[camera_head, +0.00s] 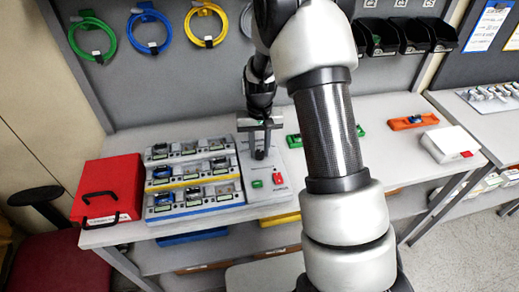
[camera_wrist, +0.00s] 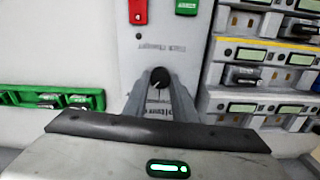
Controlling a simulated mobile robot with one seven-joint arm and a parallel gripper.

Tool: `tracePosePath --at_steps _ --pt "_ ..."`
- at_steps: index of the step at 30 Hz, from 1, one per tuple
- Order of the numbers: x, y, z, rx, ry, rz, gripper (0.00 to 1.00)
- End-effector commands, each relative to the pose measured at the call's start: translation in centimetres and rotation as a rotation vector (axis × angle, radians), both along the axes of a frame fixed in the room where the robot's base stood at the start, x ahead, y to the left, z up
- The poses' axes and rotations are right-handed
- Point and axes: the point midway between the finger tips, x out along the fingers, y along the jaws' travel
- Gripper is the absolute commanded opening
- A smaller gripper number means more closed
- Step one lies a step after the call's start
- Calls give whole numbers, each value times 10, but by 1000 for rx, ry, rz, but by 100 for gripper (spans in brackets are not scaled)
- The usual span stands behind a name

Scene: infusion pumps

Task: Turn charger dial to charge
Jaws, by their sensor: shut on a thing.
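The charger is a grey-white box (camera_head: 283,160) on the bench, right of the stepped rack. Its panel (camera_wrist: 188,62) fills the middle of the wrist view, with lettering upside down. A green button (camera_head: 257,184) and a red button (camera_head: 277,178) sit on its near part. The round black dial (camera_wrist: 159,77) shows in the wrist view; its setting is too small to read. My gripper (camera_head: 259,156) is over the panel, pointing down. In the wrist view my gripper (camera_wrist: 160,84) has its grey fingers on either side of the dial, shut on it. The dial is hidden in the head view.
A stepped rack (camera_head: 190,211) with several devices stands left of the charger, a red toolbox (camera_head: 110,190) farther left. Right are green holders (camera_head: 293,140), an orange holder (camera_head: 413,121) and a white box (camera_head: 450,145). Coiled cables and black bins hang on the back wall.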

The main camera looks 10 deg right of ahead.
Motion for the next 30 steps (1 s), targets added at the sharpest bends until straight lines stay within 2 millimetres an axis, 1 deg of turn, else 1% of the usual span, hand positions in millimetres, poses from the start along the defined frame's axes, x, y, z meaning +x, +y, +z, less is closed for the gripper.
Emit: tracePosePath --at_steps 18,24,30 --pt "1 1 0 0 -2 487 2" --pt "0 1 1 0 -2 598 2" --pt "0 2 1 -1 -2 661 2"
